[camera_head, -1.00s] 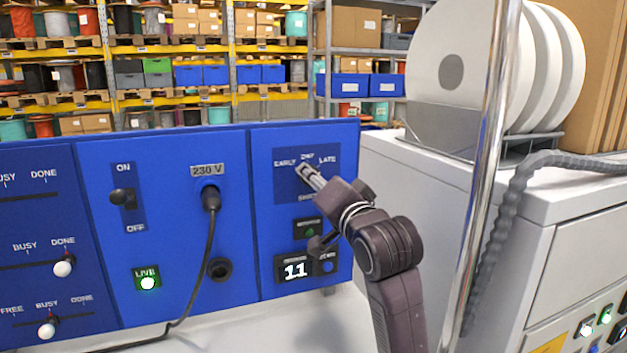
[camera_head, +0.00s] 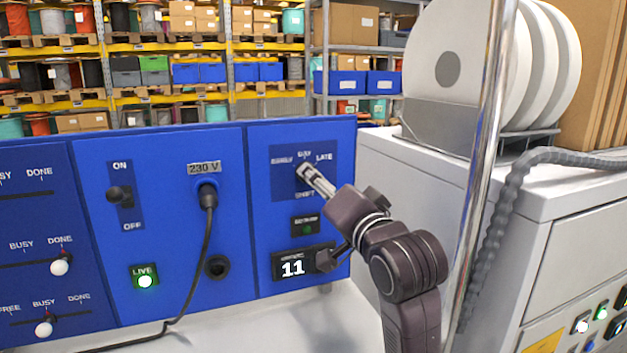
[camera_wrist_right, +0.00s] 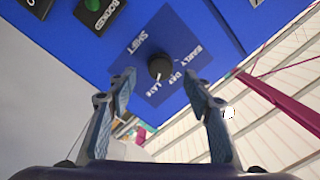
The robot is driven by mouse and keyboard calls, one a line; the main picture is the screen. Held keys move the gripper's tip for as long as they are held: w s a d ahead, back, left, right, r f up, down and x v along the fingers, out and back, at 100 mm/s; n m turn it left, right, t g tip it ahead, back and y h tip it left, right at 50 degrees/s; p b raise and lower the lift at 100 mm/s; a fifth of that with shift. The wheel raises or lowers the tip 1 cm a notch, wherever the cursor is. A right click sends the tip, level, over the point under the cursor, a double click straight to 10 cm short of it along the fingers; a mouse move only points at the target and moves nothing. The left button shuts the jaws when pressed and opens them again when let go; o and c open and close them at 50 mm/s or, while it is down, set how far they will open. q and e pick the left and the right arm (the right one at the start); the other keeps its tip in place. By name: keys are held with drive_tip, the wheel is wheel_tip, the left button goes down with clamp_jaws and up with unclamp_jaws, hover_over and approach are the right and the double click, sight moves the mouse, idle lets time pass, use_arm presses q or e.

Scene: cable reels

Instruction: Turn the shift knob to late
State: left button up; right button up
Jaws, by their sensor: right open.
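The shift knob (camera_wrist_right: 160,66) is a dark round knob on a dark blue plate (camera_head: 327,180) labelled EARLY, DAY, LATE and SHIFT. In the head view my right gripper (camera_head: 303,171) covers the knob. In the right wrist view the right gripper (camera_wrist_right: 160,86) is open. Its two fingers stand apart on either side of the knob's line, with the knob just beyond the tips, and I see no contact. My left gripper is in neither view.
Below the plate are a dark button (camera_head: 305,226) and a display reading 11 (camera_head: 292,267). A 230 V plug with a black cable (camera_head: 208,200) and an ON/OFF switch (camera_head: 120,196) sit to the left. A chrome pole (camera_head: 485,170) and a white cabinet (camera_head: 570,215) stand right.

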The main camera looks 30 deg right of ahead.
drive_tip(key=v, duration=0.2)
drive_tip(key=shift+s+a, duration=0.1)
drive_tip(key=shift+s, duration=0.15)
